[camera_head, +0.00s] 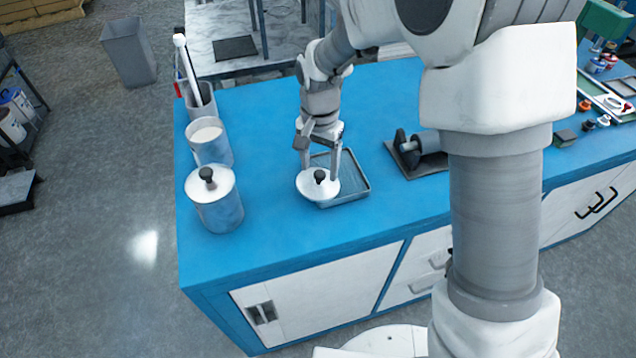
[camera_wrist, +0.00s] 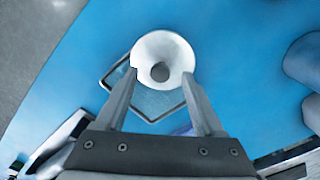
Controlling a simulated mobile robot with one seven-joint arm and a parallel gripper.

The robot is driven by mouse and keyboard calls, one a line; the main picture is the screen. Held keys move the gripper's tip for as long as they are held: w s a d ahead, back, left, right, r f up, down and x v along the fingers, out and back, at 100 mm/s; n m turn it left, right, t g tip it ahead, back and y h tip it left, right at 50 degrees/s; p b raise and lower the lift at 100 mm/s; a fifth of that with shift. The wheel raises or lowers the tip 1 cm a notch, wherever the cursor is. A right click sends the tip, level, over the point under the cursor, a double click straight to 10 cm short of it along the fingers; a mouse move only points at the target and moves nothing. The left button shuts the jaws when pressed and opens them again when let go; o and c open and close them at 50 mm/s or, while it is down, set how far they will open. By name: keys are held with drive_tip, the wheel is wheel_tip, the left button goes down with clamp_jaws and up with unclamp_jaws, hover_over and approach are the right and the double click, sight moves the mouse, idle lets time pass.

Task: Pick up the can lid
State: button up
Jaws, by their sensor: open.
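The can lid (camera_head: 306,188), a white disc with a black knob, is at the front-left part of a shallow grey tray (camera_head: 357,190) on the blue bench, overlapping the tray's rim. In the wrist view the lid (camera_wrist: 163,42) shows just beyond the fingertips, its dark knob roughly centred between them. My gripper (camera_head: 320,173) points down over the lid with its fingers apart on either side of the knob; it also shows in the wrist view (camera_wrist: 160,77). It is open and holds nothing. I cannot tell whether the fingertips touch the lid.
A lidded can (camera_head: 218,210) and an open can (camera_head: 212,152) with pale contents stand left of the tray, with a holder (camera_head: 202,103) of tools behind. A dark-based device (camera_head: 420,155) sits right of the tray. The bench front is clear.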

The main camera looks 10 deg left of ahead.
drive_tip(key=shift+f, duration=0.8)
clamp_jaws()
drive_tip(key=shift+r, duration=0.1)
